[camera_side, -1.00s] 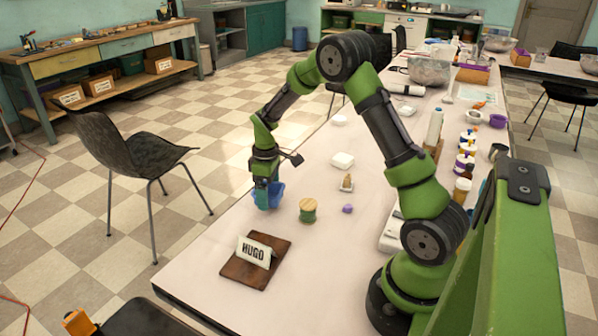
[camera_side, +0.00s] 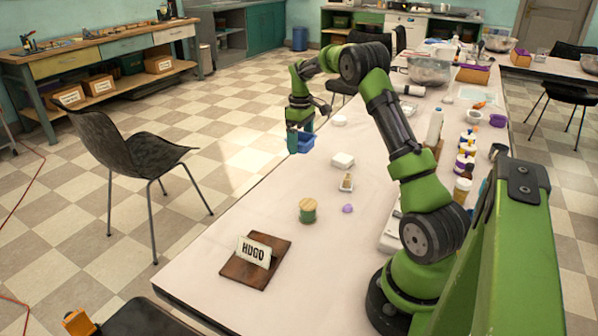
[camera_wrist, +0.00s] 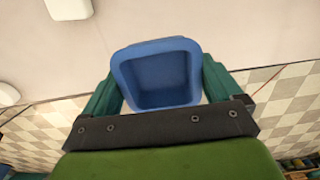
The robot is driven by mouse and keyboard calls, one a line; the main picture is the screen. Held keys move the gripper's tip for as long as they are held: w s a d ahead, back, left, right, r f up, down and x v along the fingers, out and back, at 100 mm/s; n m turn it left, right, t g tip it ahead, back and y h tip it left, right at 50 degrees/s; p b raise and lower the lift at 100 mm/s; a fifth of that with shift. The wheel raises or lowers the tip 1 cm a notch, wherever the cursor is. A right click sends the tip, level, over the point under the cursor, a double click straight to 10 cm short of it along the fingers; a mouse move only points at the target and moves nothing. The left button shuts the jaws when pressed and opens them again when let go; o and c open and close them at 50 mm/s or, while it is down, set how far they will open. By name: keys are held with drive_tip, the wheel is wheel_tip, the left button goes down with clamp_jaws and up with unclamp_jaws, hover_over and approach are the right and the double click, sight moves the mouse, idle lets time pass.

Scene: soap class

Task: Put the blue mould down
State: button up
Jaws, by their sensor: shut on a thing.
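The blue mould (camera_side: 304,142) is a small square cup with rounded corners. My gripper (camera_side: 299,141) is shut on it and holds it near the table's left edge, beyond the white block. In the wrist view the mould (camera_wrist: 157,76) sits between the two teal fingers of my gripper (camera_wrist: 158,85), its open, empty inside facing the camera. The table top shows behind it, with the checkered floor to the sides. I cannot tell how high the mould is above the table.
A name sign on a brown board (camera_side: 254,262) lies at the near end.

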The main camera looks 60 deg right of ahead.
sight(300, 174)
drive_tip(key=shift+w+d+r, duration=0.1)
drive_tip(key=shift+w, duration=0.15)
wheel_tip(300, 174, down, 10)
drive_tip(key=shift+r, duration=0.25)
